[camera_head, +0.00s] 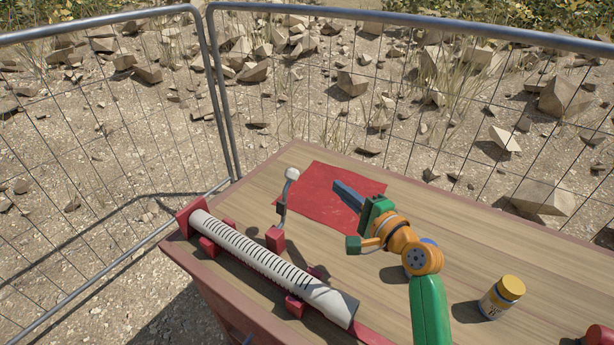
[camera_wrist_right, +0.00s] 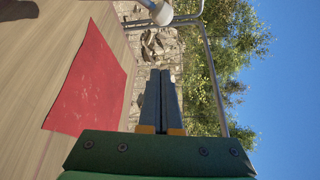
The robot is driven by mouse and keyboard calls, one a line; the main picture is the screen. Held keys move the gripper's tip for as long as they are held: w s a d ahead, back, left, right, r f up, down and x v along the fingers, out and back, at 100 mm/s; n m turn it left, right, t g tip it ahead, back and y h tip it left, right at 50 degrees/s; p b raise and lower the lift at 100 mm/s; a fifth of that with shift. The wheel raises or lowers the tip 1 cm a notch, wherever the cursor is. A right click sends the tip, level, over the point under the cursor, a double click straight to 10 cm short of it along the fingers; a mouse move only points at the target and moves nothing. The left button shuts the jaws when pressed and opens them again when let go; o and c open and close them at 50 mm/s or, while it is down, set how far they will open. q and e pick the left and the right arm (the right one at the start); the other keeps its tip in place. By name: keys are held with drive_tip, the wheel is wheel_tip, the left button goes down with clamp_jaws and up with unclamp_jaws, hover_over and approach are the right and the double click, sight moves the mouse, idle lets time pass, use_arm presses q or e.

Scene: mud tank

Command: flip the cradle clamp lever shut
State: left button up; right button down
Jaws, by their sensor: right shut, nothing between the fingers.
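The cradle clamp lever (camera_head: 284,198) stands upright from a red block beside the cradle and has a pale round knob (camera_head: 291,174) on top. The knob also shows at the top of the right wrist view (camera_wrist_right: 160,13). The red cradle (camera_head: 208,246) holds a white slotted pipe (camera_head: 270,264) along the table's left edge. My right gripper (camera_head: 346,193) is shut and empty above the red mat, to the right of the lever and apart from it. Its fingers lie together in the right wrist view (camera_wrist_right: 160,98). My left gripper is not in view.
A red mat (camera_head: 318,190) lies flat on the wooden table (camera_head: 480,245). A yellow-capped jar (camera_head: 502,297) stands at the right front, with a red object (camera_head: 599,335) at the corner. Wire fence panels (camera_head: 224,90) stand behind the table. The table's right side is largely clear.

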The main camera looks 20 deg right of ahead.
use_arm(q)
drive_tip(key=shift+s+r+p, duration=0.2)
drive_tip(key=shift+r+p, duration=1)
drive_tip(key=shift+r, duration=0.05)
use_arm(e)
drive_tip(key=w+a, duration=0.5)
drive_tip(key=w, duration=0.2)
drive_tip(key=shift+w+a+f, duration=0.15)
drive_tip(key=shift+w, duration=0.15)
